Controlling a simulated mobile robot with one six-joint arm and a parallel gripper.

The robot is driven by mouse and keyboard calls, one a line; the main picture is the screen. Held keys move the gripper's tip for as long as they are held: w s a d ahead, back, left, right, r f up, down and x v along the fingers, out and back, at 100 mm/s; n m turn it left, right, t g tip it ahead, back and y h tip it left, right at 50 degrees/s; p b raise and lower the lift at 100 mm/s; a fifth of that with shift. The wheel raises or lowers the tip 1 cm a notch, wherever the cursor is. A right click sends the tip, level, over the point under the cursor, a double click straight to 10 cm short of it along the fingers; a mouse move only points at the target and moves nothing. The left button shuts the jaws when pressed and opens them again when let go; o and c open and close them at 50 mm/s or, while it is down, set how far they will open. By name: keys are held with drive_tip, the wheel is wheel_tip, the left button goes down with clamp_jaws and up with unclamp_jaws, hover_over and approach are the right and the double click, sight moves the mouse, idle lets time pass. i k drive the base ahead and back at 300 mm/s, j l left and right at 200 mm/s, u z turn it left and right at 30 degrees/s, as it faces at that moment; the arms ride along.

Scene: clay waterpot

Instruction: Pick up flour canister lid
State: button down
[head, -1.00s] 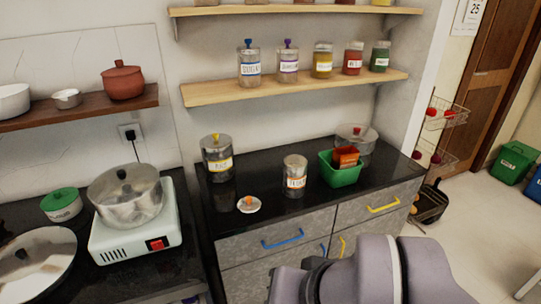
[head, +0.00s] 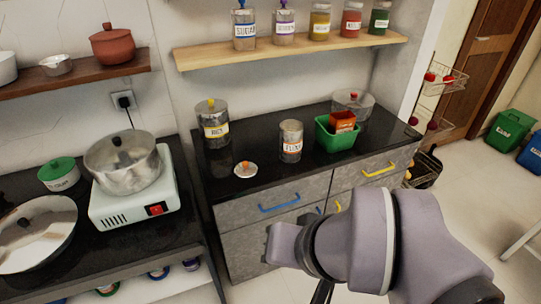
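A small white round lid with an orange knob (head: 245,169) lies flat on the black counter, near its front left edge. An open-topped canister (head: 291,142) with an orange-edged label stands to its right; the label is too small to read surely. The lid and the canister are apart. My purple-grey arm rises at the lower right in front of the drawers, below and to the right of the lid. My gripper's fingers cannot be made out.
A canister with a yellow knob (head: 212,122) stands behind the lid. A green basket (head: 337,137) holds an orange box (head: 342,121), with a steel pot (head: 353,103) behind. A shelf (head: 290,53) with several jars hangs above. Bare counter surrounds the lid.

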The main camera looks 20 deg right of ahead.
sight(245, 170)
drive_tip(key=i+l+u, duration=1.15)
drive_tip(key=l+u, duration=0.2)
